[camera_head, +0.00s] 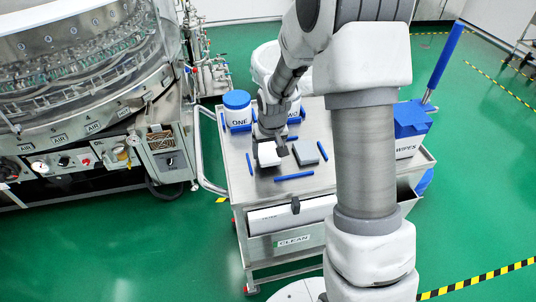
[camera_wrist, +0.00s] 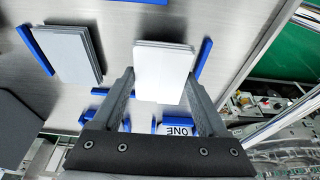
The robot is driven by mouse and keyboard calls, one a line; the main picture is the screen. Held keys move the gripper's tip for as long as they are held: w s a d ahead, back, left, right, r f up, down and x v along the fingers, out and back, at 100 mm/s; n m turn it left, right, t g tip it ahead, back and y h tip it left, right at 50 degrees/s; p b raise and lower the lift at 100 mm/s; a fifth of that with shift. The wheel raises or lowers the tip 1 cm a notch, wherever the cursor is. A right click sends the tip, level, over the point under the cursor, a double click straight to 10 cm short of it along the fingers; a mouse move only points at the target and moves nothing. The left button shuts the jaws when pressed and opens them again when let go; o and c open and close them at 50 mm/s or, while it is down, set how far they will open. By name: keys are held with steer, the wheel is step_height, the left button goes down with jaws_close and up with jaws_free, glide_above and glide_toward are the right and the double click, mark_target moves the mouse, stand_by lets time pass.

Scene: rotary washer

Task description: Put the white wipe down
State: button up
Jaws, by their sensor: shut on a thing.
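The white wipe (camera_head: 268,155), a small flat stack, is at the left part of the steel cart top. In the wrist view the white wipe (camera_wrist: 163,66) sits between the two dark fingers of my gripper (camera_wrist: 160,80), which is shut on its near end. In the head view my gripper (camera_head: 270,143) reaches down over the cart at the white wipe. I cannot tell whether the wipe touches the cart top or is just above it.
A grey wipe stack (camera_head: 305,153) lies to the right, beside blue bars (camera_head: 294,177). A tub marked ONE (camera_head: 238,108) stands behind, left; a blue-lidded WIPES box (camera_head: 408,130) stands right. The cart top (camera_head: 240,185) is bare near its front left. A round washer (camera_head: 80,60) is left.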

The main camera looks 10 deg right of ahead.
steer(key=shift+f, duration=0.9)
steer(key=shift+f, duration=0.1)
steer(key=shift+f+b, duration=0.2)
steer(key=shift+b, duration=0.1)
steer(key=o, duration=0.9)
steer(key=shift+s, duration=0.1)
